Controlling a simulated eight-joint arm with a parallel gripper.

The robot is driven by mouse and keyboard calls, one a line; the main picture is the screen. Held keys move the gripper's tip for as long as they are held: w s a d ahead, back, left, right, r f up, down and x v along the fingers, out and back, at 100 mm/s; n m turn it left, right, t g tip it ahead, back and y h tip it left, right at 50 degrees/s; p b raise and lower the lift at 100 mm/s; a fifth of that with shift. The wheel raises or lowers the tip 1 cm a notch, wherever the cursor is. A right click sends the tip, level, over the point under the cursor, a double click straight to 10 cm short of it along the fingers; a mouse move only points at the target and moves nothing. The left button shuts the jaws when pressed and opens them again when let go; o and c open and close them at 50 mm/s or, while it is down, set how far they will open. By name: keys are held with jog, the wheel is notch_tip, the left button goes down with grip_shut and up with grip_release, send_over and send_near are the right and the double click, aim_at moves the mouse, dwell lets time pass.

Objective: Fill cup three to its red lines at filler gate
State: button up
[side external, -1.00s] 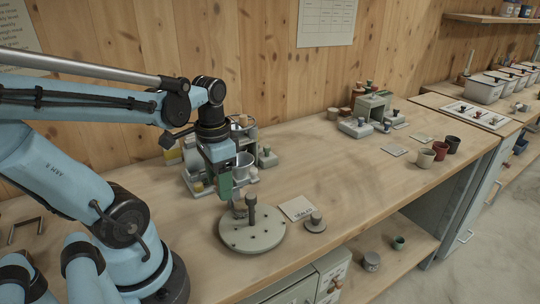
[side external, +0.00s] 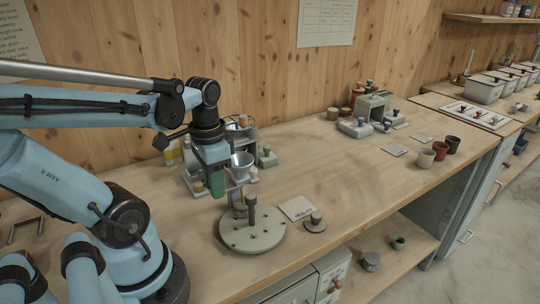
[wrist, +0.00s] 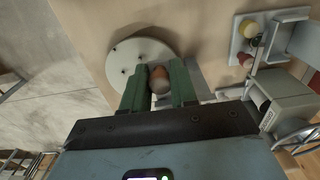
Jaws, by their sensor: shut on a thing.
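My gripper (side external: 217,184) has green fingers and hangs just behind the round grey plate (side external: 252,238), beside the metal filler assembly (side external: 242,163). In the wrist view my gripper (wrist: 159,84) is shut on a small rounded piece (wrist: 159,80), brownish on top and greyer below. Its lower part is hidden, so I cannot tell what it is or see any red lines. The plate also shows beyond the fingers in the wrist view (wrist: 122,58). Beige (side external: 426,159), rust (side external: 440,151) and dark (side external: 453,145) cups stand at the right; I cannot tell which is cup three.
A pale card (side external: 297,208) and a small grey weight-like piece (side external: 315,222) lie right of the plate. A grey-green block fixture (side external: 372,108) stands farther back. The bench middle is clear. Two small pots (side external: 370,261) (side external: 398,243) sit on the lower shelf.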

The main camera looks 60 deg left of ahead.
jog(key=shift+w, duration=1.2)
jog(key=o, duration=0.9)
jog(key=shift+c, duration=0.2)
jog(key=shift+r, duration=0.1)
jog(key=shift+s+r, duration=0.1)
jog(key=shift+r, duration=2.8)
